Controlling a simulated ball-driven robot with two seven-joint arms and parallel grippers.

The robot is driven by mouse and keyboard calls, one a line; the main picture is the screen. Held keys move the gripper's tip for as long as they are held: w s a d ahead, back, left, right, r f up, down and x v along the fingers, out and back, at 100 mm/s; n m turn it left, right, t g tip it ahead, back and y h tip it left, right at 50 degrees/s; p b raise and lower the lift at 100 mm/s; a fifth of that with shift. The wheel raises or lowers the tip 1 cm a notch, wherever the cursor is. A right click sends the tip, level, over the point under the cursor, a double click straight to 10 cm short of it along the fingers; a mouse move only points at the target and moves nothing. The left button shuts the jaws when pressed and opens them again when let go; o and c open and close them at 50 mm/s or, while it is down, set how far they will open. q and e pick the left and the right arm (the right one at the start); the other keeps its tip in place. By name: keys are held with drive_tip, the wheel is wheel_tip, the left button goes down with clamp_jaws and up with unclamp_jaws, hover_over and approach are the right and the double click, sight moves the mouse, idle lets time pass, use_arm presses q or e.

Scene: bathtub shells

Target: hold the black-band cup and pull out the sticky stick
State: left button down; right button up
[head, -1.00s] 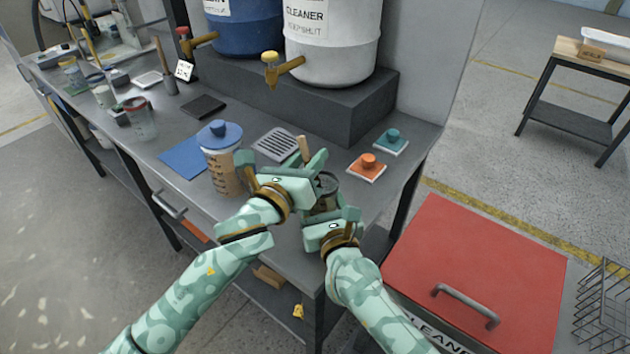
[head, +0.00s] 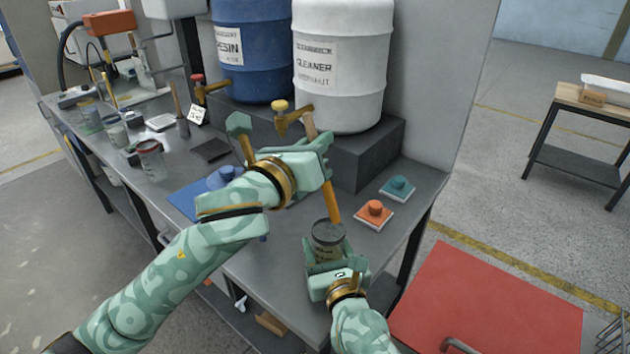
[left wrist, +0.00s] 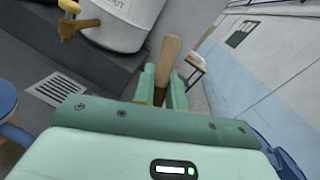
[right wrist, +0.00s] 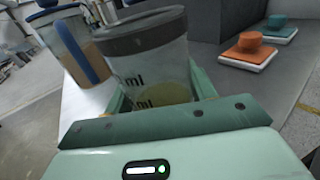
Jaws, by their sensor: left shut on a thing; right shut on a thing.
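The black-band cup (head: 328,236) is a clear cup with a dark rim band and ml marks. It stands upright between the fingers of my right gripper (head: 328,256), which is shut on it. The right wrist view shows the cup (right wrist: 150,62) close up, with yellowish liquid low inside. My left gripper (head: 319,148) is shut on the sticky stick (head: 331,198), above the cup. The stick's lower part is coated orange; its bare wooden end shows in the left wrist view (left wrist: 168,58). Its lower tip overlaps the cup's rim; I cannot tell whether it is inside.
A blue-lidded cup (right wrist: 65,45) stands left of the black-band cup, mostly behind my left arm in the head view. Orange (head: 374,212) and teal (head: 398,188) knobbed pads lie to the right. Resin (head: 250,55) and cleaner (head: 340,75) drums with taps stand behind.

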sight(315, 130)
use_arm(q)
wheel_tip(315, 130, up, 5)
drive_tip(key=shift+f, duration=0.2)
use_arm(e)
drive_tip(key=o, duration=1.1)
